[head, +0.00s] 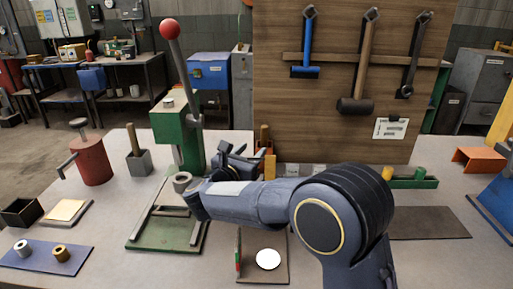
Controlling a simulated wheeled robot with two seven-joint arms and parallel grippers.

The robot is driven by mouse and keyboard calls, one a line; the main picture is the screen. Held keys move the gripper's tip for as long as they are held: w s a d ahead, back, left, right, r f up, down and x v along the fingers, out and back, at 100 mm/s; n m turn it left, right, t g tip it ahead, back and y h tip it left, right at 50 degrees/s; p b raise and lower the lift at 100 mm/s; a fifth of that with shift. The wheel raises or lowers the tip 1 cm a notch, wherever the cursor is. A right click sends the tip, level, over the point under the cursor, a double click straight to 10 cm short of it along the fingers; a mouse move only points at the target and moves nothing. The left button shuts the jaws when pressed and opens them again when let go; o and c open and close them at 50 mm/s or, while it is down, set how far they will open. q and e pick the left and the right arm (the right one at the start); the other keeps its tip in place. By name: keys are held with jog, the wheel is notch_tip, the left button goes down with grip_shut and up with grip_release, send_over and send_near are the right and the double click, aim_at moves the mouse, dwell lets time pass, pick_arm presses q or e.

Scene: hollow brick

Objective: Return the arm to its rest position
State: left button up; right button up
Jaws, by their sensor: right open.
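My right arm comes in from the lower right and reaches left across the middle of the table. My right gripper (238,158) is at its far end, over the table just right of the green press (192,135). Its jaws are open, with nothing seen between them. My left gripper is not in view.
The press has a tall lever with a red ball (170,29) close left of the arm. A grey ring (182,181) is beside the wrist. A blue mat (45,262) holds two small hollow cylinders. A wooden tool board (340,70) stands behind. A dark mat (430,223) at right is bare.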

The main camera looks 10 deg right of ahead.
jog(key=shift+s+a, duration=0.25)
jog(key=shift+s, duration=0.1)
